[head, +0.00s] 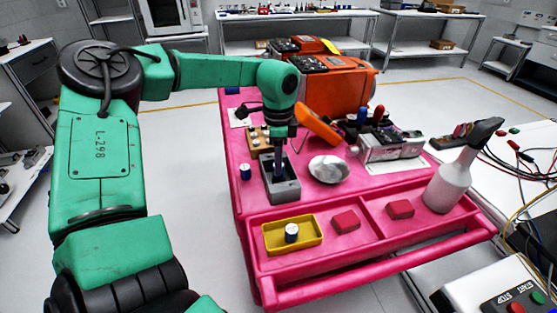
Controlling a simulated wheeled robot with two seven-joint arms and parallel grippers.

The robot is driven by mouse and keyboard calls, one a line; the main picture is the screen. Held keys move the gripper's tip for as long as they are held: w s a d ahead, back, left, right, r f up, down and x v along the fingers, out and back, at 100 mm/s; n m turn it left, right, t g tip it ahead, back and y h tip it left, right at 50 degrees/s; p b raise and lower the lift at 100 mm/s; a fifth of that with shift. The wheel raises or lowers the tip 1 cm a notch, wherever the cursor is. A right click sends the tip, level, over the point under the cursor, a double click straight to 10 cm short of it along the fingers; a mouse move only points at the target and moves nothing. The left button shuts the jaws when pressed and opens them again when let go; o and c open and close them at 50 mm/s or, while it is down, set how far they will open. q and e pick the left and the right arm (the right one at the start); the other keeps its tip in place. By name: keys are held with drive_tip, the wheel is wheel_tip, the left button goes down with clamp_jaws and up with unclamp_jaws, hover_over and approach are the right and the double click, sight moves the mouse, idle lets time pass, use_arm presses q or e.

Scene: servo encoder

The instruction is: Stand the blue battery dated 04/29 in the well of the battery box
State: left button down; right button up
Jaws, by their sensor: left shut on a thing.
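The grey battery box (284,193) stands on the pink cart with its open well facing up. My left gripper (280,153) points down over the box, shut on a slim, dark bluish thing, which looks like a battery. Its lower end is at or in the well; I cannot tell whether it touches the bottom. A blue and white battery (245,172) stands on the cart left of the box. No date is legible. My right gripper is not in view.
A wooden block with several holes (258,139) stands behind the box. A silver dish (328,169) is close on its right. Red blocks (345,221) lie in the front compartments. Orange cases (335,85) fill the back.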

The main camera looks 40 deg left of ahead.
use_arm(q)
drive_tip(key=shift+f+b, duration=0.95)
drive_tip(key=shift+f, duration=0.15)
drive_tip(key=shift+c, duration=2.3)
unclamp_jaws()
drive_tip(key=shift+r, duration=0.1)
drive_tip(key=shift+c, duration=0.5)
drive_tip(key=shift+r, duration=0.1)
drive_tip(key=shift+r+p, duration=2.25)
drive_tip(key=shift+r, duration=1.5)
drive_tip(key=shift+f, duration=0.1)
drive_tip(key=shift+f, duration=0.1)
